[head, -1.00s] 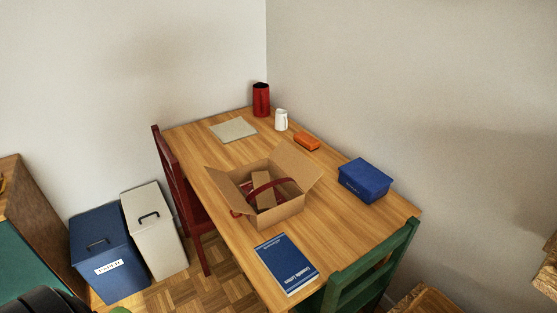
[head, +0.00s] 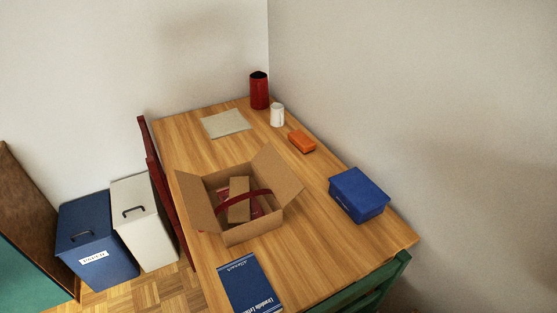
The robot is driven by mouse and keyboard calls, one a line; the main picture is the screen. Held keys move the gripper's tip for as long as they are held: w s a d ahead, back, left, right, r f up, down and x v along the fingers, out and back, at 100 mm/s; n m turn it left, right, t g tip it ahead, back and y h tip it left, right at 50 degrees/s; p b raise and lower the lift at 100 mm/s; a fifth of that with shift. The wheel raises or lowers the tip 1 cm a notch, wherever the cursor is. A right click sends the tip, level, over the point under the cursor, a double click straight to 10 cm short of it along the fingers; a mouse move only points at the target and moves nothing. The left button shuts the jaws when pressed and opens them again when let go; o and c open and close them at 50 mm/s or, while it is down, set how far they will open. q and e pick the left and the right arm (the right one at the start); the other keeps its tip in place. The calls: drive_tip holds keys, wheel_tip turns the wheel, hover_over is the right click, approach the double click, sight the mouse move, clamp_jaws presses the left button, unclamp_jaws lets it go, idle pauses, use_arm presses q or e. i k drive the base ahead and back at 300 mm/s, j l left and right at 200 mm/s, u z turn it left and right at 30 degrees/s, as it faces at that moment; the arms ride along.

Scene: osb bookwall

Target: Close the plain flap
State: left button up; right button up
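An open brown cardboard box (head: 254,232) stands on the wooden table (head: 300,265). Its left flap (head: 199,200) leans outward to the left, and its right flap (head: 276,175) stands up and leans outward at the back right. Both flaps are open and show no marking that I can make out, so I cannot tell which is the plain one. A dark red band (head: 256,192) arches across the opening. Inside are a smaller brown carton (head: 239,207) and something dark red, partly hidden. Neither of my grippers is in view.
A blue book (head: 250,285) lies in front of the box, and a blue case (head: 357,194) sits to its right. Behind are an orange block (head: 301,142), white mug (head: 277,115), red vase (head: 259,90) and pale mat (head: 225,123). Chairs flank the table; two bins stand left.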

sight(285, 186)
drive_tip(key=k+j+z, duration=0.15)
drive_tip(key=j+z, duration=0.25)
drive_tip(key=k+j+z, duration=0.15)
drive_tip(key=z, duration=0.3)
drive_tip(key=k+j+z, duration=0.2)
drive_tip(key=z, duration=0.2)
